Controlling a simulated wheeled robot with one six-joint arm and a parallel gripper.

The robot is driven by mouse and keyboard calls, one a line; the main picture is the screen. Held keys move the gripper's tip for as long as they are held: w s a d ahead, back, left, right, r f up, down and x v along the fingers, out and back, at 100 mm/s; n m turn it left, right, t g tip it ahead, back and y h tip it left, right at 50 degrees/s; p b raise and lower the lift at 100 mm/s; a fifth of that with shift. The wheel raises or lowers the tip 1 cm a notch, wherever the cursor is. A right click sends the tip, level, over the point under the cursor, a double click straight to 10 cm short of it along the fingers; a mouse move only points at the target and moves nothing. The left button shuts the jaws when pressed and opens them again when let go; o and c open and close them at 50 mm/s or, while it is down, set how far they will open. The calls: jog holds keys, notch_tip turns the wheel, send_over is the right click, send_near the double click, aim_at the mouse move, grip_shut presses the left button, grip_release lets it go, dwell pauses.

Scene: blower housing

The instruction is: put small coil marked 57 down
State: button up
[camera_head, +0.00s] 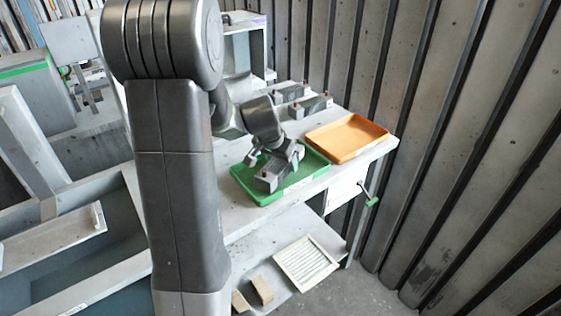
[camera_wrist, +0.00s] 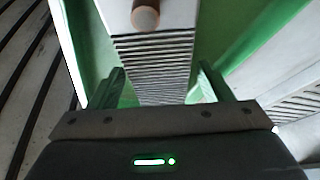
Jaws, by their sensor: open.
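A small grey finned coil (camera_head: 270,181) with a copper end lies in the green tray (camera_head: 245,187) on the workbench. In the wrist view the coil (camera_wrist: 155,62) runs up the middle of the picture, its copper end at the top. My gripper (camera_wrist: 158,85) is open, with one finger on each side of the coil and a visible gap on both sides. In the head view my gripper (camera_head: 274,160) is over the tray, right at the coil. No 57 mark is legible in either view.
An orange tray (camera_head: 347,139) sits to the right on the bench (camera_head: 235,217). Two more grey coils (camera_head: 308,106) lie behind the green tray. A white slatted panel (camera_head: 305,263) and brown blocks (camera_head: 261,290) are on the lower shelf. A ribbed wall (camera_head: 455,130) stands at right.

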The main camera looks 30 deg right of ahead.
jog(key=v, duration=1.1)
jog(key=shift+s+a, duration=0.1)
jog(key=shift+a, duration=0.05)
jog(key=x, duration=1.2)
jog(key=shift+f, duration=0.2)
jog(key=shift+r, duration=1)
